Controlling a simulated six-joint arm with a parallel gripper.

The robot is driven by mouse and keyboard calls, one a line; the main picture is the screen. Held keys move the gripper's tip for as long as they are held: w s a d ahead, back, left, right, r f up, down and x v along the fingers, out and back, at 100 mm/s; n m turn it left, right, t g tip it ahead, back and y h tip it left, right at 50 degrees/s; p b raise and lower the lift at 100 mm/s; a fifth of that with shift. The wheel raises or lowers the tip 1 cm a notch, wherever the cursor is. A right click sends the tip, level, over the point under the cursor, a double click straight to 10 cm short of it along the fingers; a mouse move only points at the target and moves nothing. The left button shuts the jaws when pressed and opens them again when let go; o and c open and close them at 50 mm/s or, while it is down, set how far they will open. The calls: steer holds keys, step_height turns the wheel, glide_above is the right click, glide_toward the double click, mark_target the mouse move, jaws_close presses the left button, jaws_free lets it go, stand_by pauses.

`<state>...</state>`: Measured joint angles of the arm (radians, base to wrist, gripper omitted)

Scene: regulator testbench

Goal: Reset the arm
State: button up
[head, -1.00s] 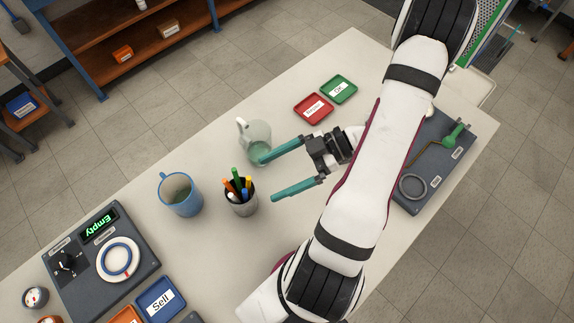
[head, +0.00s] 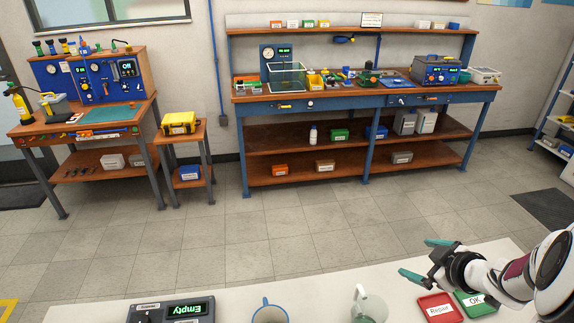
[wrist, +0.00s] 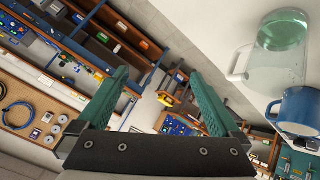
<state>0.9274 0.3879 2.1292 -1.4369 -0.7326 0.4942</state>
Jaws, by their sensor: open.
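My gripper (head: 420,259) is in the lower right of the head view, held above the far edge of the white table. Its two teal fingers are spread apart with nothing between them. In the wrist view, the open fingers (wrist: 165,95) point out toward the benches across the room. The white arm (head: 510,278) comes in from the right edge.
On the white table (head: 240,300) are a device reading "Empty" (head: 172,311), a blue mug (head: 269,313), a translucent pitcher (head: 369,305), a red "Repair" tray (head: 438,308) and a green "OK" tray (head: 474,303). Workbenches (head: 365,97) stand beyond open floor.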

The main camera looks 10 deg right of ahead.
steer(key=s+a+r+m+g+h, duration=0.2)
steer(key=a+r+m+h, duration=0.25)
steer(key=r+m, duration=0.25)
steer(key=s+a+f+m+g+y, duration=0.1)
steer(key=s+a+m+g+y, duration=0.4)
steer(key=s+a, duration=1.5)
steer(key=a+g, duration=0.2)
steer(key=a, duration=0.2)
steer(key=shift+s+f+y, duration=0.2)
steer(key=shift+f+y, duration=0.15)
steer(key=shift+f, duration=0.05)
